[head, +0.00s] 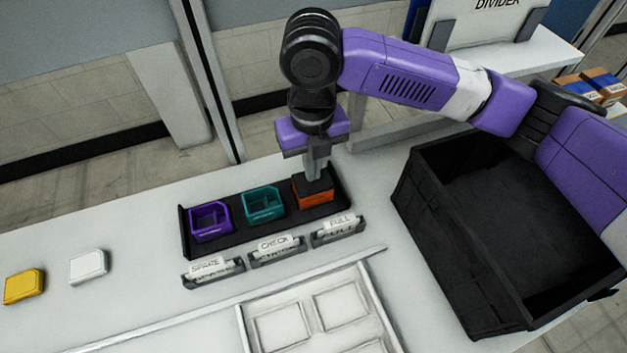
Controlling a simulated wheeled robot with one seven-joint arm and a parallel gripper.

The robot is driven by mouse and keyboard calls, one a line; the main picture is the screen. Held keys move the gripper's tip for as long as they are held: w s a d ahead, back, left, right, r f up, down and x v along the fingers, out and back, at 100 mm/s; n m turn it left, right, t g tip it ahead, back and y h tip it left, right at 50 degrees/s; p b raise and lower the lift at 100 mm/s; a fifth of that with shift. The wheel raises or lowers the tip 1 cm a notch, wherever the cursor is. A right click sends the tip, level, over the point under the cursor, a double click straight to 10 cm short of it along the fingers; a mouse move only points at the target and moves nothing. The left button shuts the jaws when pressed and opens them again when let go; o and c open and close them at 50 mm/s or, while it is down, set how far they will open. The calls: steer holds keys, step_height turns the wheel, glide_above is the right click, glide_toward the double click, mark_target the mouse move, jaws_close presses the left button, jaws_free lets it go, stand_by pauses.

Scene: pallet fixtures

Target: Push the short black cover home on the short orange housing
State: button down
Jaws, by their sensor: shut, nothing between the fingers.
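The short orange housing (313,198) sits at the right end of a black pallet, its front face showing. The short black cover (313,185) lies on top of it; from this view I cannot tell whether it is fully seated. My gripper (316,177) is shut, points straight down, and its fingertips are at the top of the black cover, seemingly touching it. Nothing is held between the fingers. The fingertips partly hide the middle of the cover.
The pallet (192,246) also bears a purple housing (210,232) and a teal housing (264,212), both open. Card holders stand in front, one reading FULL (338,230). A large black crate (425,230) is at right. White (88,266) and yellow (24,287) covers lie at left.

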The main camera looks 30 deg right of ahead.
steer(key=shift+f+b, duration=0.3)
steer(key=shift+f, duration=0.2)
steer(key=shift+r, duration=0.1)
stand_by(0.4)
steer(key=shift+r+p, duration=2.75)
steer(key=shift+r, duration=0.7)
